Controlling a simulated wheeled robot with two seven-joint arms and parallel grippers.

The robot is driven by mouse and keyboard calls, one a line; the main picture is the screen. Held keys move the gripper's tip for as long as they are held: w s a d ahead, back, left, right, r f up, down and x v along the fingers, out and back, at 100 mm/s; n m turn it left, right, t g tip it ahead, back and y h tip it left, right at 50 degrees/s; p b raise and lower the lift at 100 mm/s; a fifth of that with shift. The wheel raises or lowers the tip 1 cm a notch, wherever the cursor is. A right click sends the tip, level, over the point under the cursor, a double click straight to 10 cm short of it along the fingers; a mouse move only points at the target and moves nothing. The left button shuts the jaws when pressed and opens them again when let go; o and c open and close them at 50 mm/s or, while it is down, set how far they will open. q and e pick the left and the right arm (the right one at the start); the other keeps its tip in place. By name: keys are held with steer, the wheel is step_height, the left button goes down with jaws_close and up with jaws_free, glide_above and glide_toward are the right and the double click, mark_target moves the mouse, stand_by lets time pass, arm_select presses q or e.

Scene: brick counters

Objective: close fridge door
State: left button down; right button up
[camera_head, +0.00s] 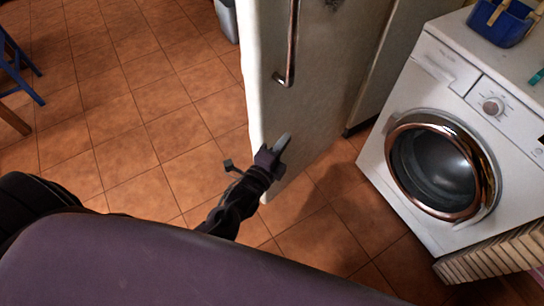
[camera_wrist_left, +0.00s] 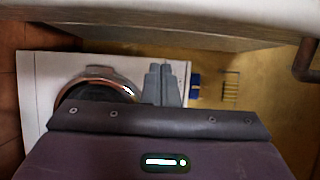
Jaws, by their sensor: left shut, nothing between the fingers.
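The fridge door (camera_head: 335,85) is a tall pale panel with a white edge on its left, in the upper middle of the head view. It seems to stand swung out over the floor. Its copper handle (camera_head: 291,48) is near the top and shows at the right in the wrist view (camera_wrist_left: 305,62). My left gripper (camera_head: 281,144) is shut and empty, in front of the door's lower part, below the handle. Its grey fingers also show in the wrist view (camera_wrist_left: 163,84). I cannot tell whether they touch the door. My right gripper is not in view.
A white washing machine (camera_head: 420,95) with a copper-rimmed round window stands at the right. A blue basket (camera_head: 500,24) is on top of it. A blue stool (camera_head: 20,68) is at the far left. Tiled floor (camera_head: 130,100) is clear left of the door.

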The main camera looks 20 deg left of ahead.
mark_target(272, 133)
arm_select(q)
steer(key=shift+w+a, duration=0.5)
steer(key=shift+a, duration=0.4)
steer(key=shift+w+a, duration=0.45)
steer(key=shift+a, duration=0.45)
steer(key=shift+a, duration=0.1)
